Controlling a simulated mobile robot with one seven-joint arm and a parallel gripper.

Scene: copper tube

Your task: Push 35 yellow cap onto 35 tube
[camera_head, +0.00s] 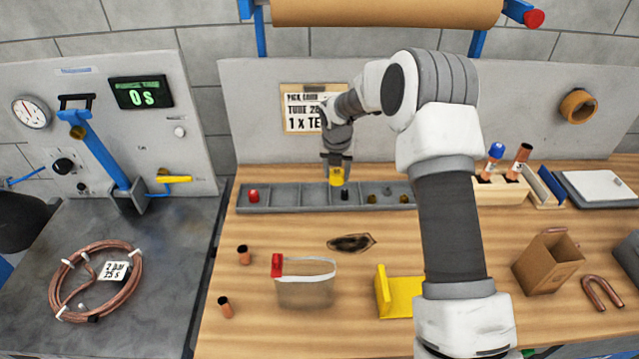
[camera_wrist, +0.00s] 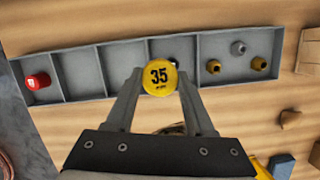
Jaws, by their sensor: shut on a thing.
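The yellow cap, marked 35 on its round face, is between the fingertips of my gripper (camera_wrist: 160,84) in the wrist view (camera_wrist: 159,76). My gripper (camera_head: 337,164) is shut on the cap (camera_head: 336,176) and holds it above the grey divided tray (camera_head: 291,197). A wooden rack (camera_head: 497,190) at the right holds one tube (camera_head: 493,160) with a blue cap and one open copper tube (camera_head: 521,158). No 35 is readable on either tube, so I cannot tell which is the 35 tube.
The tray (camera_wrist: 73,77) also holds a red cap (camera_head: 253,195), a dark piece and several small fittings.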

